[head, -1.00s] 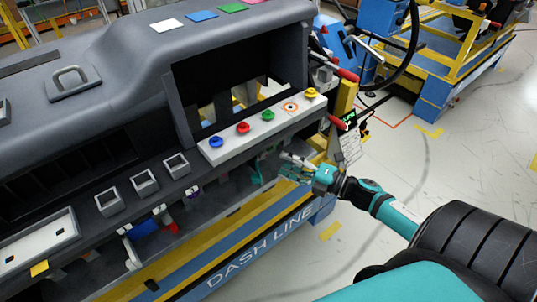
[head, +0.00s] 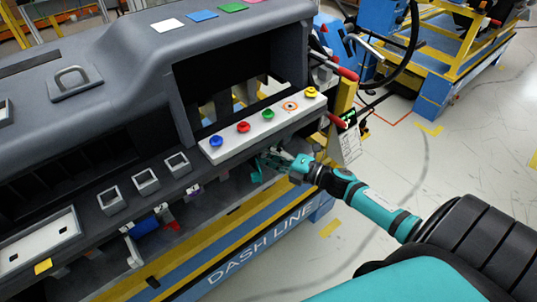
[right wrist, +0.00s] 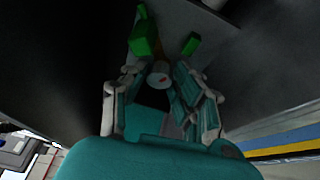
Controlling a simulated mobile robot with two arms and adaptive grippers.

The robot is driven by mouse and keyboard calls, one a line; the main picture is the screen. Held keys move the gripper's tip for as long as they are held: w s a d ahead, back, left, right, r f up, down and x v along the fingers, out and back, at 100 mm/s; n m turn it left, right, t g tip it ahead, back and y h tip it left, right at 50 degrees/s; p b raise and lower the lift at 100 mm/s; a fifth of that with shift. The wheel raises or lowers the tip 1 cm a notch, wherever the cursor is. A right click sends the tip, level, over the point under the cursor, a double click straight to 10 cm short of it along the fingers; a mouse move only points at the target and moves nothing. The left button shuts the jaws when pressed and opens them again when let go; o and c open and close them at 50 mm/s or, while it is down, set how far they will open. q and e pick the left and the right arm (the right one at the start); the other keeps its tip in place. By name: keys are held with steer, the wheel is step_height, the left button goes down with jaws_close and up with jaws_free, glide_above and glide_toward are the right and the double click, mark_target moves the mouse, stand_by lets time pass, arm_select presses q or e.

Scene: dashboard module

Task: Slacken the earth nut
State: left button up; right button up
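My right gripper (head: 264,162) reaches in under the dashboard's lower edge, below the white button panel. In the right wrist view the right gripper (right wrist: 160,88) looks open, its two teal and grey fingers apart. A small pale round piece with a red mark (right wrist: 161,80) shows between and just beyond the fingers; I cannot tell for certain whether it is the earth nut, or whether a finger touches it. A brownish stud-like part (right wrist: 189,45) shows behind it in the dark. My left gripper is not in view.
Bright green blocks (right wrist: 145,36) sit beyond the fingers under the dash. The white button panel (head: 262,125) and dark dashboard (head: 120,60) overhang the gripper. The blue and yellow DASH LINE beam (head: 262,243) runs below. Open floor lies to the right.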

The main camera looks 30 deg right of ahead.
jaws_close()
steer(key=shift+r+n+p, duration=0.2)
steer(key=shift+n+p, duration=0.3)
steer(key=shift+f, duration=0.15)
steer(key=o, duration=0.7)
jaws_free()
steer(key=shift+s, duration=0.15)
steer(key=v, duration=1.1)
steer(key=shift+s+d+r, duration=0.2)
steer(key=shift+s, duration=0.15)
